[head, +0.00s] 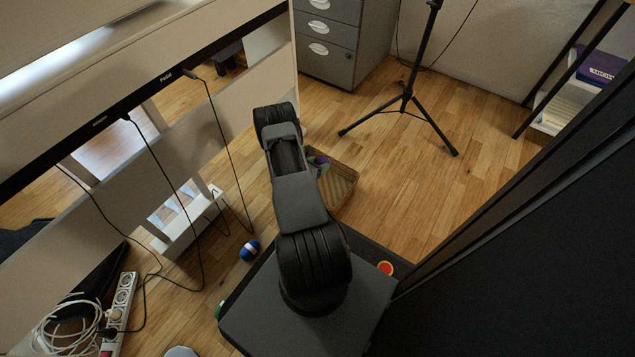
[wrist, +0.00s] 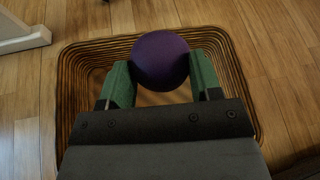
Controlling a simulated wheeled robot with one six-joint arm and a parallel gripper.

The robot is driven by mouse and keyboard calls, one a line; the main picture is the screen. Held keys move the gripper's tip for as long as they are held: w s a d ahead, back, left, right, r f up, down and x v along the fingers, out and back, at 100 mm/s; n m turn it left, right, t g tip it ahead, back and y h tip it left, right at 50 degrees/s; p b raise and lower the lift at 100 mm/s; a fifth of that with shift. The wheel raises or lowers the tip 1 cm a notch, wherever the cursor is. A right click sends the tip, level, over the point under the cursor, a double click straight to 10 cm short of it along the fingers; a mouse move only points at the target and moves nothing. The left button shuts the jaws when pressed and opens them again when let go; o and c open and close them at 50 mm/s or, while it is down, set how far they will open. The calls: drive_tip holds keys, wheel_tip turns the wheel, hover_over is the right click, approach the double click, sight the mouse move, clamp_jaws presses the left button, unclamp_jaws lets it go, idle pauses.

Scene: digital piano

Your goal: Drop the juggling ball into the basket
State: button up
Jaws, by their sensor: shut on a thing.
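In the wrist view my gripper (wrist: 160,84) has its green fingers on either side of a dark purple ball (wrist: 160,58) and is shut on it. The ball is over the opening of the woven basket (wrist: 236,65), near its far rim in the picture. In the head view the basket (head: 342,195) stands on the floor beyond my arm, partly hidden by it. A bit of purple and green shows at the basket there (head: 318,163), where my gripper holds the ball. The height of the ball above the basket floor is hard to tell.
A blue and white ball (head: 250,250) lies on the floor left of my base. The piano (head: 165,95) with hanging cables is at left. A power strip (head: 118,310) lies lower left. A black tripod stand (head: 405,100) stands beyond the basket, with open floor between.

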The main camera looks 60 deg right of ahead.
drive_tip(key=o, duration=1)
drive_tip(key=shift+o, duration=0.2)
drive_tip(key=p+v, duration=0.5)
drive_tip(key=v, duration=0.8)
drive_tip(key=shift+a, duration=0.4)
drive_tip(key=shift+w+r, duration=0.15)
